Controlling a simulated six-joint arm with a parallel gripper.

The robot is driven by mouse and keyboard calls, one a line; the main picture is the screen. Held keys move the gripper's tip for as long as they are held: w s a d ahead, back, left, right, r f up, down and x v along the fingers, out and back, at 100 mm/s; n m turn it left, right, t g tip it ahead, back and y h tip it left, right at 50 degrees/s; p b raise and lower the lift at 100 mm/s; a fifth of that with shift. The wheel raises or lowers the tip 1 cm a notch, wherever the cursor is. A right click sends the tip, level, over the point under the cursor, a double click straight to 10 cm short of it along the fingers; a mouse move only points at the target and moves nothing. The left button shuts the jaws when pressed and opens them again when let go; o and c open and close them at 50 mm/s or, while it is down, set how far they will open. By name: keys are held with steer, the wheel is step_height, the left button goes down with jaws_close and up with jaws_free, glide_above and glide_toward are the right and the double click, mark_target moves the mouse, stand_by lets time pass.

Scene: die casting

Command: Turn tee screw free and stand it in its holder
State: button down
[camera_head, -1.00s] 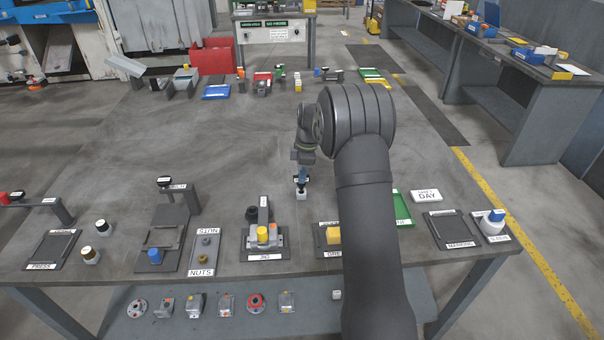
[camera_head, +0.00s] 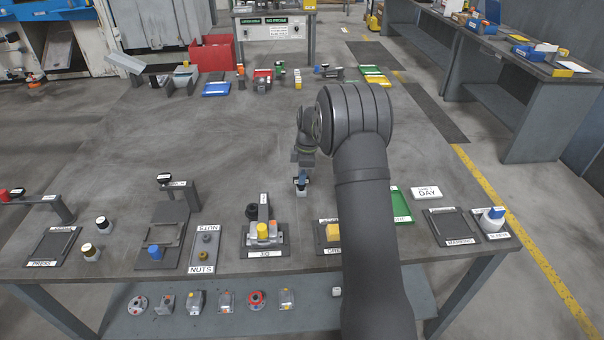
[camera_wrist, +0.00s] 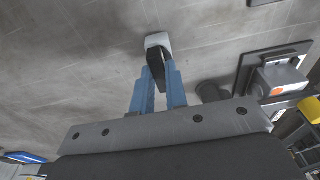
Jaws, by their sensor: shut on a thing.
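My gripper (camera_head: 302,180) points down over the open middle of the table, behind the jig. In the wrist view its two blue fingers (camera_wrist: 158,85) are closed around a dark piece (camera_wrist: 156,66), which looks like the tee screw. The far end of this piece meets a small white block (camera_wrist: 157,40), which looks like its holder. The white block also shows below the gripper in the head view (camera_head: 301,192). I cannot tell whether the screw is seated in the block. The jig (camera_head: 264,240), with a grey part and yellow knob, stands in front of the gripper.
A nuts tray (camera_head: 205,265) and a fixture with a blue knob (camera_head: 155,253) lie left of the jig.

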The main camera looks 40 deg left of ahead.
mark_target(308, 177)
steer(key=shift+f, duration=0.65)
steer(key=c, duration=1.3)
jaws_free()
steer(key=shift+c, duration=0.2)
step_height(308, 177, up, 17)
steer(key=w+d, duration=0.1)
steer(key=shift+w+d+r, duration=0.15)
steer(key=shift+w+d, duration=0.1)
steer(key=f, duration=0.5)
steer(key=s+a+f, duration=0.1)
steer(key=f, duration=1.1)
steer(key=shift+s+a+f, duration=0.2)
steer(key=shift+s+a, duration=0.05)
steer(key=shift+r, duration=0.2)
